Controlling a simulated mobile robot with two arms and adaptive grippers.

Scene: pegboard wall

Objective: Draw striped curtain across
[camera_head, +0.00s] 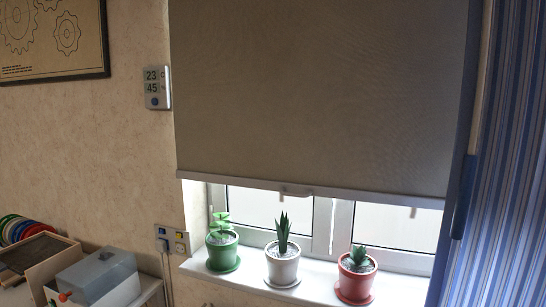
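The striped curtain (507,150) hangs at the right edge of the picture. It is blue with thin pale vertical stripes and is bunched beside the window. A darker blue upright strip (464,195) runs along its left edge. A grey roller blind (315,95) covers the upper part of the window, and its pale bottom bar (310,190) has a small tab in the middle. The lower window panes (385,226) show below the blind. Neither of my grippers is in view.
On the white sill (315,287) stand a green pot (222,253), a white pot (283,267) and a red pot (356,282), each with a plant. At lower left are a grey-lidded box (95,275), a wooden tray (35,252) and coloured rings (22,229).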

